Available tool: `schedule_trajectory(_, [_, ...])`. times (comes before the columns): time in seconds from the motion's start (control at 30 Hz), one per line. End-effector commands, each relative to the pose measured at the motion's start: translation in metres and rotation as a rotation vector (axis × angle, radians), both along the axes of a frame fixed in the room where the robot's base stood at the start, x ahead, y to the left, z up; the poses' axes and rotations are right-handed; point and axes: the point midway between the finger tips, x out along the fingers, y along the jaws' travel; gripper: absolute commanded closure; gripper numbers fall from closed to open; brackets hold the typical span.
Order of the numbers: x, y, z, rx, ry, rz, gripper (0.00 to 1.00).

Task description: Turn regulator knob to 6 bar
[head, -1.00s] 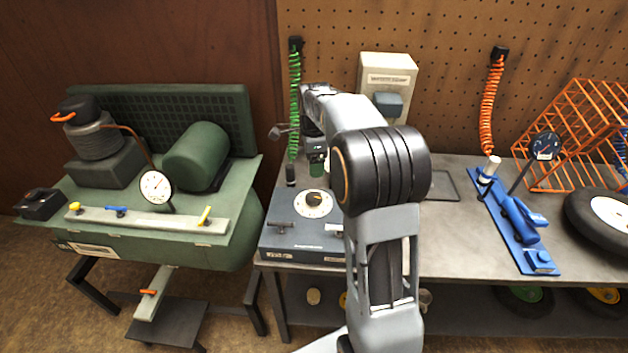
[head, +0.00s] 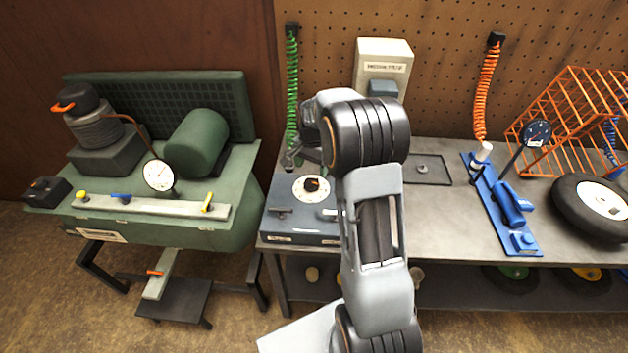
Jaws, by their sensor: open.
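The regulator knob (head: 312,185) is a small dark knob at the centre of a white round dial, on top of a dark blue-grey box (head: 287,226) at the bench's left end. The dial's marks are too small to read. My gripper (head: 303,160) is open, just behind and above the dial in the picture. It is partly hidden by my own wrist. I cannot tell whether a finger touches the knob. A white round gauge (head: 158,175) stands on the green compressor (head: 190,203) at the left; its reading is not legible.
A green coiled hose (head: 292,95) hangs behind the box. A beige switch box (head: 383,68) is on the pegboard. A blue foot pump (head: 508,205), a wheel (head: 590,207) and an orange crate (head: 575,125) are on the right. The mid-bench (head: 440,215) is mostly clear.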

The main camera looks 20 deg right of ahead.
Motion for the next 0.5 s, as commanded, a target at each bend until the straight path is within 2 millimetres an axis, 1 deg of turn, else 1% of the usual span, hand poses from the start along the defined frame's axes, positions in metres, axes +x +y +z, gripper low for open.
schedule_trajectory(0.03, [-0.001, 0.0, -0.01, 0.002, 0.005, -0.001, 0.22])
schedule_trajectory(0.2, [-0.001, 0.0, -0.039, 0.001, 0.002, -0.002, 0.22])
schedule_trajectory(0.33, [-0.001, 0.0, -0.055, 0.001, 0.002, -0.002, 0.22])
schedule_trajectory(0.5, [0.0, 0.0, -0.068, 0.001, 0.0, -0.002, 0.22])
